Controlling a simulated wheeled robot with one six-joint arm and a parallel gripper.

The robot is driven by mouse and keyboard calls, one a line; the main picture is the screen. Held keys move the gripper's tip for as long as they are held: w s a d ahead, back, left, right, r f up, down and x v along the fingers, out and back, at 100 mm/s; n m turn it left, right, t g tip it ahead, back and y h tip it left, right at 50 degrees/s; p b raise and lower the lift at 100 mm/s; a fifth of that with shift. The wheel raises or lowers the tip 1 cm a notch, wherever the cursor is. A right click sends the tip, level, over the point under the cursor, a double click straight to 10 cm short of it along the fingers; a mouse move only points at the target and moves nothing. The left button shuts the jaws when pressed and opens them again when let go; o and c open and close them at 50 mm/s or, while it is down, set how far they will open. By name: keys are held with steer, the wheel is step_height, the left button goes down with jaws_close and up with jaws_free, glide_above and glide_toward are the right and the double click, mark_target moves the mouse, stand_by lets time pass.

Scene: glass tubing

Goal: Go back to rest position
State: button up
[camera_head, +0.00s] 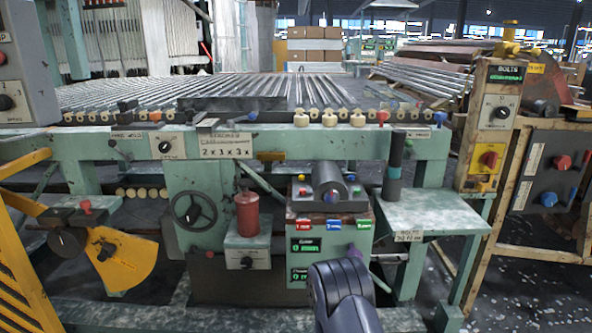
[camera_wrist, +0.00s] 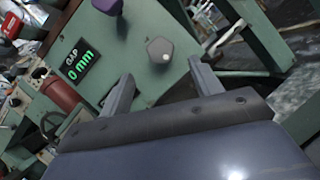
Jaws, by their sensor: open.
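My gripper (camera_wrist: 163,84) is open in the wrist view, its two grey fingers apart with nothing between them. Beyond the fingertips is a green machine panel with a grey knob (camera_wrist: 160,50), a purple knob (camera_wrist: 108,5) and a display (camera_wrist: 77,66) reading "GAP 0 mm". The fingers appear apart from the knobs. In the head view my dark arm (camera_head: 342,295) rises at the bottom centre in front of the green control box (camera_head: 332,238); the gripper's fingers are hidden there.
The control box carries a dark roller (camera_head: 330,183) and coloured buttons. A red canister (camera_head: 247,214) and a handwheel (camera_head: 194,210) stand left of it. A green side table (camera_head: 430,215) is right. A yellow guard (camera_head: 125,262) and a bolts cabinet (camera_head: 490,125) flank the machine.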

steer(key=b+x, duration=0.1)
steer(key=x, duration=0.7)
steer(key=shift+w+d+b, duration=0.2)
steer(key=shift+w+b, duration=0.15)
steer(key=shift+b, duration=0.05)
steer(key=shift+a+r+m+g+h+p, duration=0.1)
steer(key=shift+r+m+g+h+p, duration=0.15)
steer(key=shift+m+p, duration=0.45)
steer(key=m+g+p, duration=0.1)
steer(key=m, duration=0.1)
steer(key=m+h, duration=0.1)
steer(key=m, duration=0.1)
steer(key=shift+s+g+p, duration=0.1)
steer(key=shift+g+p, duration=0.25)
steer(key=shift+p, duration=0.05)
steer(key=m+g+p, duration=0.1)
steer(key=m, duration=0.3)
steer(key=shift+g, duration=0.3)
steer(key=m+g+y+p, duration=0.1)
steer(key=m, duration=0.2)
steer(key=m+g+y, duration=0.1)
steer(key=m, duration=0.1)
steer(key=m+g+y, duration=0.1)
steer(key=m, duration=0.2)
steer(key=shift+f, duration=0.1)
steer(key=shift+m+g+y+b, duration=0.3)
steer(key=shift+m+y+b, duration=1.15)
steer(key=shift+m, duration=0.55)
